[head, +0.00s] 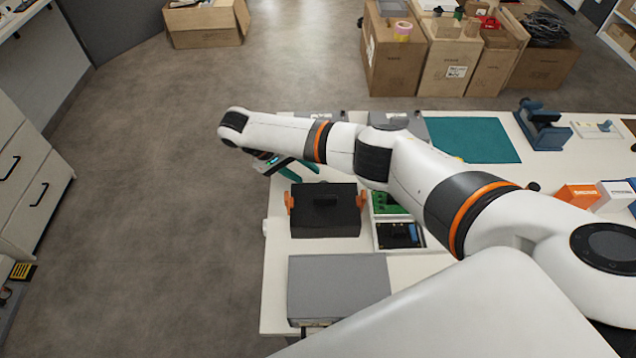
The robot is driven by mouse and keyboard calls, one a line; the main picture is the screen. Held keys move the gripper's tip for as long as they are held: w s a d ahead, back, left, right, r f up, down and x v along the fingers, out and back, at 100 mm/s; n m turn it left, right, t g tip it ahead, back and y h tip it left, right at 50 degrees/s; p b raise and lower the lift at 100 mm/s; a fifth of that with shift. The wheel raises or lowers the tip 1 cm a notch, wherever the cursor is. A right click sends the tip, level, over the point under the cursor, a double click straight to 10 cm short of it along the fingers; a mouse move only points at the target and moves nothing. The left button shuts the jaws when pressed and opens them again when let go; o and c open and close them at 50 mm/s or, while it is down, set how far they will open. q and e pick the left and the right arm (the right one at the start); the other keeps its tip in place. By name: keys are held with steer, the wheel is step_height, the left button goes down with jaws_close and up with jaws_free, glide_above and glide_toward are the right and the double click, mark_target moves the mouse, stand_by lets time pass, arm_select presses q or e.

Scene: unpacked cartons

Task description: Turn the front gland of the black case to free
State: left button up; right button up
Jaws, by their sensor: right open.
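The black case (325,212) sits on the white table near its left edge, with a dark handle-like block on top. An orange fitting (289,203) shows on its left side and another orange fitting (360,199) on its right side. I cannot tell which part is the front gland or how it is turned. My right gripper (307,174), with teal fingers, is open and empty just beyond the case's far edge, apart from the orange fittings as far as I can see. My right arm crosses above the table and hides part of it. My left gripper is not in view.
A grey flat box (338,287) lies nearer on the table. Trays with a green board (385,203) and a dark part (400,236) stand right of the case. A teal mat (470,140) and a blue tool (542,128) are farther right. Cartons (395,60) stand beyond.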

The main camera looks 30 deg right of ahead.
steer(key=x, duration=0.3)
steer(key=shift+d+f, duration=0.15)
steer(key=shift+f, duration=0.1)
steer(key=shift+s+d+f, duration=0.15)
steer(key=shift+d+f, duration=0.05)
steer(key=shift+d, duration=0.1)
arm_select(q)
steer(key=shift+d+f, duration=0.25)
arm_select(e)
steer(key=shift+s+d+f, duration=0.2)
steer(key=shift+d+f, duration=0.2)
steer(key=shift+f, duration=0.15)
